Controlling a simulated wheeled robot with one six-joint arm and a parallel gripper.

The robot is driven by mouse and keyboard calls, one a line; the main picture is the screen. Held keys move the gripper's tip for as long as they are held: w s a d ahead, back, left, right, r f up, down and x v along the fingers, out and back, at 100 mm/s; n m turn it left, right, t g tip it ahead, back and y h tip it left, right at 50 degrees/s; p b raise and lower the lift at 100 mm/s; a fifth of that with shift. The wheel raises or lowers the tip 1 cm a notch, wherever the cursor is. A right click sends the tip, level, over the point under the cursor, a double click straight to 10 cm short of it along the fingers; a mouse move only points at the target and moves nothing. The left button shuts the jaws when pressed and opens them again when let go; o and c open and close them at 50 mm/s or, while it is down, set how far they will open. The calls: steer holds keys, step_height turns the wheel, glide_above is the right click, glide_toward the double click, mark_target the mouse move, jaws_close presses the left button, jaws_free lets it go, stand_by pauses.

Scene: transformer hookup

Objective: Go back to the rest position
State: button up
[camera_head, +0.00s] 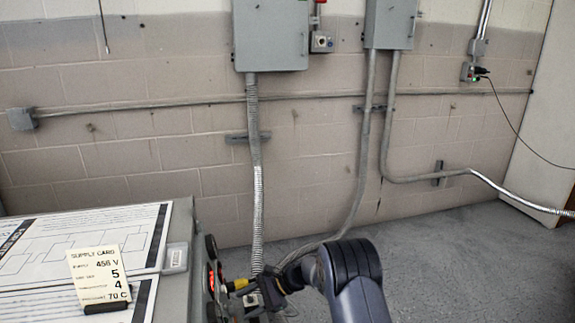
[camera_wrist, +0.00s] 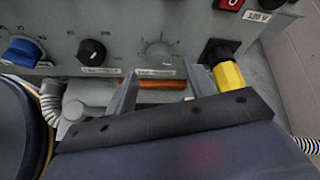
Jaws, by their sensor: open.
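My gripper (camera_wrist: 160,85) is open in the wrist view, its two grey fingers apart and pointing at the front of a grey cabinet. An orange-brown bar (camera_wrist: 163,83) shows between the fingers; I cannot tell whether they touch it. A yellow plug (camera_wrist: 229,76) sits in a black socket to the right.
A supply card (camera_head: 100,277) stands on the cabinet top. The panel has a black knob (camera_wrist: 91,52) and a grey dial (camera_wrist: 159,53). Wall boxes (camera_head: 270,35) and conduits (camera_head: 256,170) line the brick wall. Grey floor (camera_head: 470,260) is clear at the right.

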mark_target(235, 310)
steer(key=shift+s+a+f+n+t+y+b, duration=0.15)
steer(key=shift+a+f+n+t+y+b, duration=0.65)
steer(key=shift+n+b, duration=1.75)
steer(key=shift+s+d+n+t+y+b, duration=0.15)
steer(key=shift+n+t+y+b, duration=0.25)
steer(key=shift+n+y+b, duration=2.05)
steer(key=shift+s+a+f+n+t+h+b, duration=0.15)
steer(key=shift+a+f+n+t+b, duration=0.4)
steer(key=shift+n+b, duration=2.15)
steer(key=shift+d+r+n+p, duration=0.15)
steer(key=shift+r+n+p, duration=0.05)
steer(key=shift+n+p, duration=0.75)
